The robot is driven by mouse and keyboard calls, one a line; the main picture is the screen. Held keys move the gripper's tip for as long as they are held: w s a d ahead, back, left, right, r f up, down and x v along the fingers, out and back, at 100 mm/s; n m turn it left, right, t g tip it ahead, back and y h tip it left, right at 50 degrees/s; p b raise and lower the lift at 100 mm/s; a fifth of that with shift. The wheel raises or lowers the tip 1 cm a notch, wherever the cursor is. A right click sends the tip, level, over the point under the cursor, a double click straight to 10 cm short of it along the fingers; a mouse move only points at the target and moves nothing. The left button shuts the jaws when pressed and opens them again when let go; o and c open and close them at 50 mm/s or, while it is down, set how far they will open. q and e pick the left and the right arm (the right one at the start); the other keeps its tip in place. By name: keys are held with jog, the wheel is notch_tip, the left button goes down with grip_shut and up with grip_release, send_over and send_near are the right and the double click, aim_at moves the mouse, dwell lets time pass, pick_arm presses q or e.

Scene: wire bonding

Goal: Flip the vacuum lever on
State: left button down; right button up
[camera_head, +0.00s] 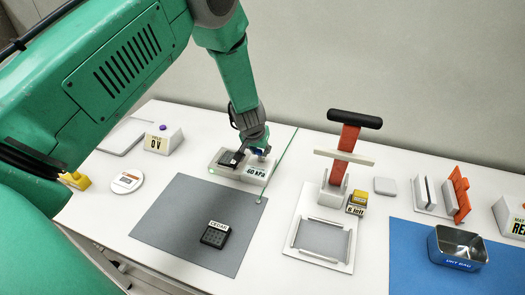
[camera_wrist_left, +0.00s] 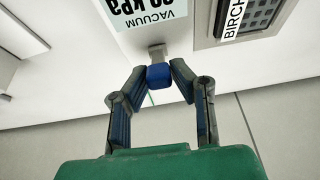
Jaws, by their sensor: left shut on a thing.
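The vacuum station (camera_head: 226,172) is a white block at the back of the table. Its label (camera_head: 257,171) reads 60 kPa and shows upside down in the left wrist view (camera_wrist_left: 150,10). The vacuum lever's blue knob (camera_wrist_left: 159,77) sits on a short grey stem (camera_wrist_left: 157,52) beside the label. My left gripper (camera_head: 259,150) reaches down to the station. In the left wrist view its two fingers (camera_wrist_left: 159,72) are closed around the blue knob, one on each side. The lever is mostly hidden in the head view. My right gripper is not in view.
A dark BIRCH tile (camera_head: 232,158) lies on the station near the lever. A CEDAR tile (camera_head: 215,235) lies on the grey mat (camera_head: 170,225). An orange press with a black handle (camera_head: 354,118) stands to the right. A metal tray (camera_head: 457,246) is on a blue mat (camera_head: 405,265).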

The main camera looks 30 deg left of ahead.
pick_arm(q)
jog(key=shift+s+a+f+t+b, duration=0.2)
jog(key=shift+s+t+b, duration=0.5)
jog(key=shift+b, duration=1.25)
jog(key=shift+w+d+r+t, duration=0.1)
jog(key=shift+w+d+t, duration=0.05)
jog(key=shift+t, duration=0.15)
jog(key=shift+d+r, duration=0.1)
jog(key=shift+d, duration=0.2)
jog(key=c, duration=1.4)
grip_release()
jog(key=shift+a, duration=0.3)
jog(key=shift+r, duration=0.1)
